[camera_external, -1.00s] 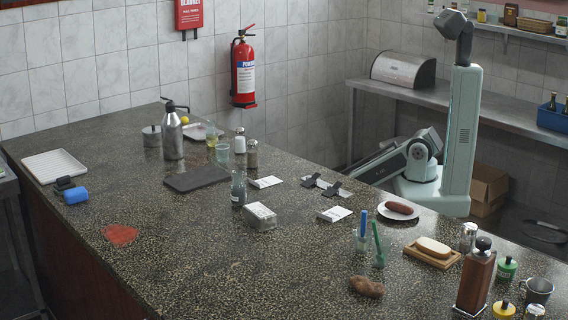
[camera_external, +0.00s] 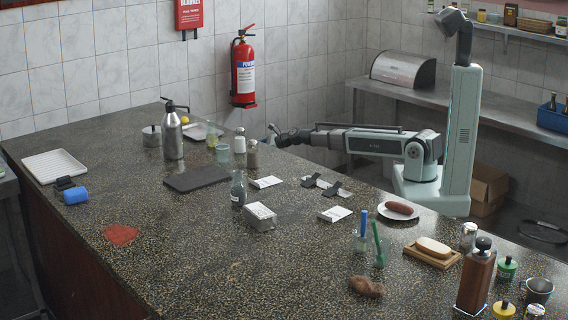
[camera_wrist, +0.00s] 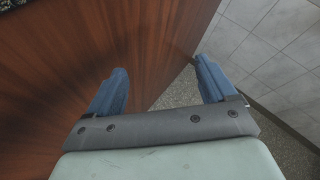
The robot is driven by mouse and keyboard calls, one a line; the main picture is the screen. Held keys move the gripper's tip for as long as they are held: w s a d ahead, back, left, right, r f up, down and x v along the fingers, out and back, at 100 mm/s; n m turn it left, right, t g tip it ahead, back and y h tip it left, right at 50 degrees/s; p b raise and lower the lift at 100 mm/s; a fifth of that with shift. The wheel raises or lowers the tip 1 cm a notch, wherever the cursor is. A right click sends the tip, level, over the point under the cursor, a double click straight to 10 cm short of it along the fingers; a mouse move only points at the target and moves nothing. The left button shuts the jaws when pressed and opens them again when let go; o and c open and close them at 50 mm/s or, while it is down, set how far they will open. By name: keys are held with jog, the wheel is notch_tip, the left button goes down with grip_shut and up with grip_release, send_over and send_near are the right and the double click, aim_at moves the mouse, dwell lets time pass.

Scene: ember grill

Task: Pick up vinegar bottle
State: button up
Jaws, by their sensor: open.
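A small clear grey glass bottle with a narrow neck (camera_external: 238,190), likely the vinegar bottle, stands upright on the speckled counter (camera_external: 190,250) in the external view. No label can be read on it. My gripper (camera_external: 272,134) is at the counter's far edge, behind and to the right of the bottle and apart from it. In the wrist view my gripper (camera_wrist: 160,70) is open, with two blue fingers apart and nothing between them. The bottle does not show in the wrist view.
A white box (camera_external: 260,216) stands close to the bottle's right. A dark board (camera_external: 195,179) lies to its left. Two shakers (camera_external: 252,155) and a green cup (camera_external: 223,154) stand behind it. The wrist view shows the counter's wooden side (camera_wrist: 80,60) and tiled wall (camera_wrist: 275,40).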

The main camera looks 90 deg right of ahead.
jog(key=w+d+r+m+t+h, duration=0.15)
jog(key=d+r, duration=0.25)
jog(key=r, duration=0.6)
jog(key=w+d+r+m+t+h, duration=0.1)
jog(key=w+d+r+m+h, duration=0.15)
jog(key=r, duration=0.75)
jog(key=w+a+r+n+t+y, duration=0.1)
jog(key=w+a+r+n+y, duration=0.2)
jog(key=a, duration=0.9)
jog(key=w+a+r+n+t+y, duration=0.1)
jog(key=w+a+r+y, duration=0.35)
jog(key=a, duration=0.75)
jog(key=s+a+r+n+g+y, duration=0.1)
jog(key=s+a+n+g+y, duration=0.35)
jog(key=a, duration=1.35)
jog(key=s+a+r+n+g+y, duration=0.15)
jog(key=a+y, duration=0.55)
jog(key=a, duration=1)
jog(key=n+g, duration=0.5)
jog(key=g, duration=0.1)
send_near(235, 196)
jog(key=x, duration=0.2)
jog(key=shift+w+a+f, duration=0.15)
jog(key=shift+a+f, duration=0.1)
jog(key=shift+f, duration=0.05)
jog(key=shift+x, duration=3.2)
jog(key=shift+d, duration=0.1)
